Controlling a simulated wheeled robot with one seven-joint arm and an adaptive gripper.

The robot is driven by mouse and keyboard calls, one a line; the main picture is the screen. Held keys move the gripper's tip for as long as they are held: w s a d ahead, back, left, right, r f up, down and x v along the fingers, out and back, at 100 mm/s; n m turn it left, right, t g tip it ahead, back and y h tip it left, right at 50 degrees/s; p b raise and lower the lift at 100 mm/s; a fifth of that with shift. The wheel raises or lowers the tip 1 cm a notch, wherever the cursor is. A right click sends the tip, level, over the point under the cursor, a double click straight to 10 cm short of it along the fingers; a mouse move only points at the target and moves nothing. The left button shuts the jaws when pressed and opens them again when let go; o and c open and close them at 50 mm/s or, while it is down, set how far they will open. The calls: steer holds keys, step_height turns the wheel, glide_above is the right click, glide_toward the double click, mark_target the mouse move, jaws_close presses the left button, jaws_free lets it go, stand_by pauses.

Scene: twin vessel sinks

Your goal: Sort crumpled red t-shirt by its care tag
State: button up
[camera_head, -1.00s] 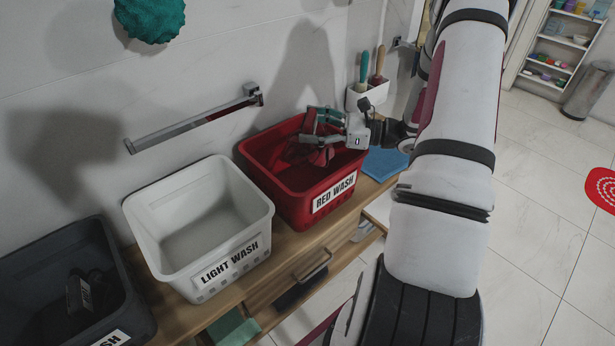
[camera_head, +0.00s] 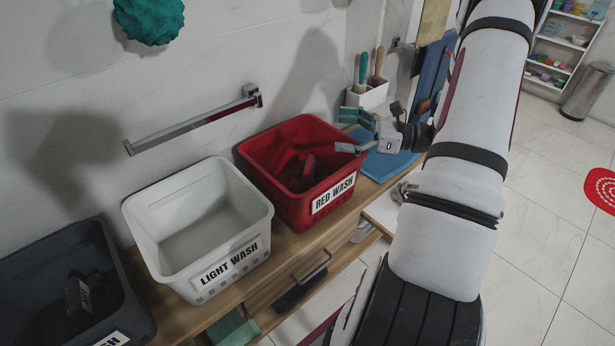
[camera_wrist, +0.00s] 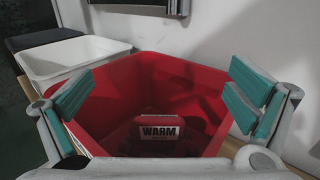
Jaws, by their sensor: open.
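The crumpled red t-shirt (camera_head: 300,172) lies inside the red bin (camera_head: 333,207) labelled RED WASH. In the wrist view the shirt (camera_wrist: 150,150) rests low in the red bin (camera_wrist: 180,75), with a tag (camera_wrist: 160,132) reading WARM facing up. My gripper (camera_head: 350,132) is open and empty at the right rim of the red bin, apart from the shirt. In the wrist view its teal-padded fingers (camera_wrist: 160,103) are spread wide. Parts of the shirt are dark and hard to tell from the bin's inside.
An empty white bin (camera_head: 235,245) labelled LIGHT WASH stands left of the red bin. A dark bin (camera_head: 62,228) with a dark item (camera_head: 92,292) stands further left. A blue cloth (camera_head: 388,165) and a white tool holder (camera_head: 366,97) are right of the red bin, by the wall.

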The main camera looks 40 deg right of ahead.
steer(key=v, duration=0.4)
steer(key=shift+s+d, duration=0.3)
steer(key=s+a+r+n+g+h+p, duration=0.1)
steer(key=s+a+r+n+g+p, duration=0.15)
steer(key=a+r+n+g, duration=0.65)
steer(key=s+a+r+n+g+h+p, duration=0.1)
steer(key=a+r+n+g+p, duration=0.4)
steer(key=a, duration=0.9)
steer(key=s+a+r+n+t+h+p, duration=0.2)
steer(key=s+a+r+n+h, duration=0.1)
steer(key=s+r+n+h, duration=0.2)
steer(key=s+a+r+n+t+h+p, duration=0.2)
steer(key=s+a+r+n+h, duration=0.2)
steer(key=s+r+n, duration=0.3)
steer(key=shift+s+r+n+t+h, duration=0.25)
steer(key=shift+s+n, duration=0.65)
steer(key=shift+s, duration=1.35)
steer(key=shift+f, duration=0.1)
